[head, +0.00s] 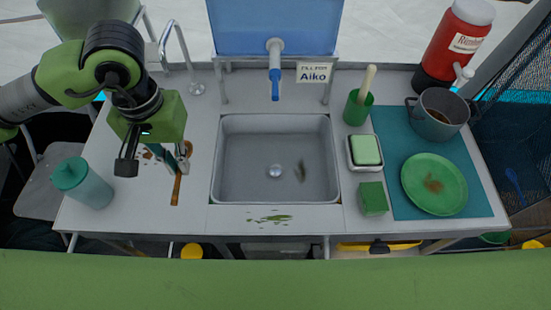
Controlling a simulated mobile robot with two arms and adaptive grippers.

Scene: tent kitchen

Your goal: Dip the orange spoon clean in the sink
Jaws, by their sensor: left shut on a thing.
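The orange spoon (177,190) shows as a narrow orange-brown handle at the left of the counter, left of the sink. Its upper part is hidden by my gripper. My left gripper (158,162) is over it, shut on the spoon, its fingers pointing down. I cannot tell whether the spoon is clear of the counter. The grey sink (227,165) is in the middle, right of the gripper, with a round drain and a dark smudge inside. A tap (275,70) with a blue tip hangs over its back edge. My right gripper is not in view.
A teal bottle (84,184) stands at the front left. Right of the sink are a green cup with a brush (357,108), a soap dish (366,152), a green sponge (373,198), a pot (438,117) and a green plate (434,184). Green smears mark the front counter.

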